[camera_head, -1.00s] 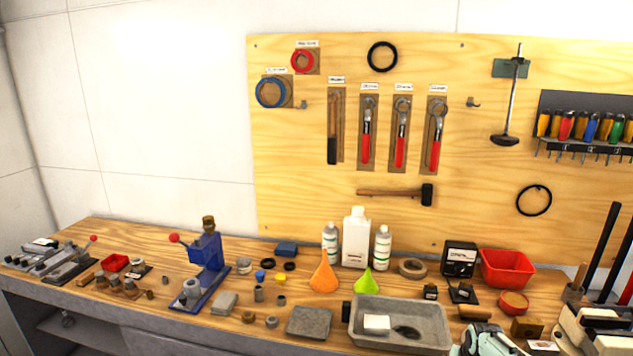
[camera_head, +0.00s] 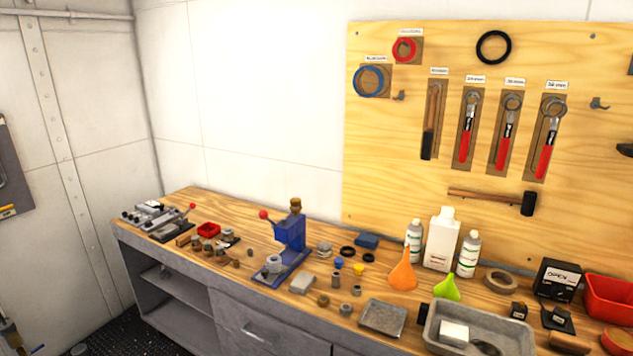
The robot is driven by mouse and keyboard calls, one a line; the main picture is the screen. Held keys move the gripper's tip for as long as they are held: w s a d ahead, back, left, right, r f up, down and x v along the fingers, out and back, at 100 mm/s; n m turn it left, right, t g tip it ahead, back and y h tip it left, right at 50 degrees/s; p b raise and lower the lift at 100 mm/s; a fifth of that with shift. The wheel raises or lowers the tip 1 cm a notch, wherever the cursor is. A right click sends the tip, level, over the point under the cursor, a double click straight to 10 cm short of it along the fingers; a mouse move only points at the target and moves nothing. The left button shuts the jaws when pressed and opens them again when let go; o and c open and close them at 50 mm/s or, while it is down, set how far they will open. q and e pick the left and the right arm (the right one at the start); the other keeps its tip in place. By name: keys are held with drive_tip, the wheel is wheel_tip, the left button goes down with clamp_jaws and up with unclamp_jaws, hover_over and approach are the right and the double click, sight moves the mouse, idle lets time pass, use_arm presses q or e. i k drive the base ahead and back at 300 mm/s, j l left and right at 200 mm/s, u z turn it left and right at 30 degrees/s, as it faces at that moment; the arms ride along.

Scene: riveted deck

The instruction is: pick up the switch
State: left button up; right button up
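I cannot single out the switch for certain among the small parts on the wooden workbench (camera_head: 190,200). Two small dark blocks, a left one (camera_head: 518,310) and a right one (camera_head: 558,316) on a black plate, sit at the right of the bench; they are too small to identify. A black box marked OPEN (camera_head: 557,280) stands behind them. Neither of my grippers shows in the head view.
A blue press (camera_head: 291,235) with a red knob stands mid-bench. A grey tray (camera_head: 515,338) holds a white block. Bottles (camera_head: 441,238), funnels (camera_head: 403,272) and a red bin (camera_head: 608,292) crowd the right. Open floor (camera_head: 125,330) lies left of the bench.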

sight(560, 315)
drive_tip(key=z, duration=1.55)
